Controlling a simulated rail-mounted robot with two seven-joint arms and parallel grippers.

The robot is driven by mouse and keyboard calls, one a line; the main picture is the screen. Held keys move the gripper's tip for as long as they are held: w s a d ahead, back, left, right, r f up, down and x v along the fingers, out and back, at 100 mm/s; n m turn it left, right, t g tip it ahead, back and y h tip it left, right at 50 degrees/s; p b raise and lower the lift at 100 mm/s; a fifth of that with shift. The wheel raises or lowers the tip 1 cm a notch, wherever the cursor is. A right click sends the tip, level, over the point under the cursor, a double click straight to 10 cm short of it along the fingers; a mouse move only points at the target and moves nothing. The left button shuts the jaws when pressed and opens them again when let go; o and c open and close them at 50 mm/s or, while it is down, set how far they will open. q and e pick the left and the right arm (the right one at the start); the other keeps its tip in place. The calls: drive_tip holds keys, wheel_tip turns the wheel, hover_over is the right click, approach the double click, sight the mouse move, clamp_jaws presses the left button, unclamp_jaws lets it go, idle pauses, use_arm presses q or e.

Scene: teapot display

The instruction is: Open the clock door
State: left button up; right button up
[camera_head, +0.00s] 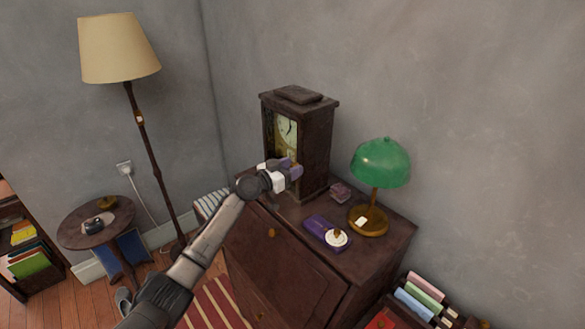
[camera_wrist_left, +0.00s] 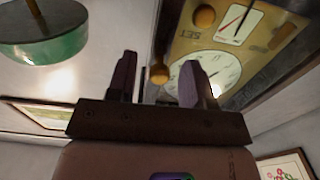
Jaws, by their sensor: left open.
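The clock (camera_head: 316,135) is a tall dark wooden case on top of the cabinet, with a pale dial and gold panel on its front. My left gripper (camera_head: 291,168) is at the lower front of the clock and hides part of it. In the left wrist view my left gripper (camera_wrist_left: 157,66) is open, its two purple fingers apart. A round brass knob (camera_wrist_left: 159,74) shows between the fingers; I cannot tell whether they touch it. The clock's dial (camera_wrist_left: 206,72) and gold panel appear upside down behind the right finger. My right gripper is not in view.
The dark cabinet (camera_head: 285,262) bears a green lamp (camera_head: 381,163), a purple box (camera_head: 322,229) and a small white-and-gold round object (camera_head: 336,238) right of the clock. A floor lamp (camera_head: 118,47) and round side table (camera_head: 75,228) stand to the left.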

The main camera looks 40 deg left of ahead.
use_arm(q)
drive_tip(key=shift+w+d, duration=0.1)
drive_tip(key=shift+w, duration=0.3)
clamp_jaws()
idle(0.4)
